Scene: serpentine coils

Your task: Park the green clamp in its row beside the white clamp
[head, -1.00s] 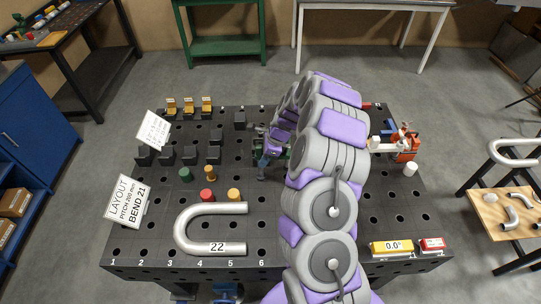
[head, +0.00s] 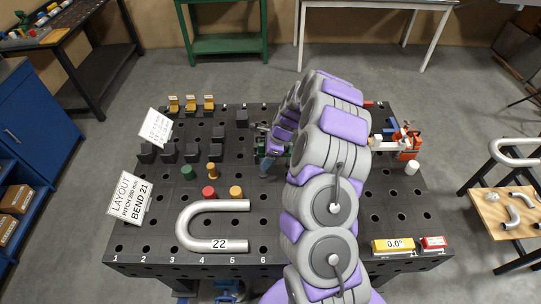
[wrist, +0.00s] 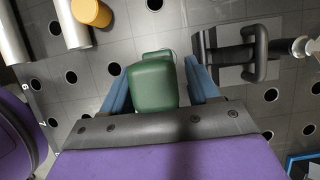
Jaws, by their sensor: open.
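A green block-like part (wrist: 152,82), seemingly of the green clamp, lies between my gripper's two blue fingers in the wrist view. My gripper (wrist: 155,80) is open around it, and a gap shows on the right side. In the head view dark green parts (head: 262,141) show beside my gripper (head: 265,163), near the middle of the table, partly hidden by my arm. A white clamp-like part (head: 382,145) stands right of my arm, close to an orange-red clamp (head: 407,147). Its lower part is hard to make out.
The black perforated table (head: 200,262) holds a bent grey tube (head: 185,228), red (head: 209,192) and yellow (head: 236,192) cylinders and several black blocks. A dark handled fixture (wrist: 258,50) stands right of my fingers in the wrist view. A yellow gauge (head: 393,246) lies front right.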

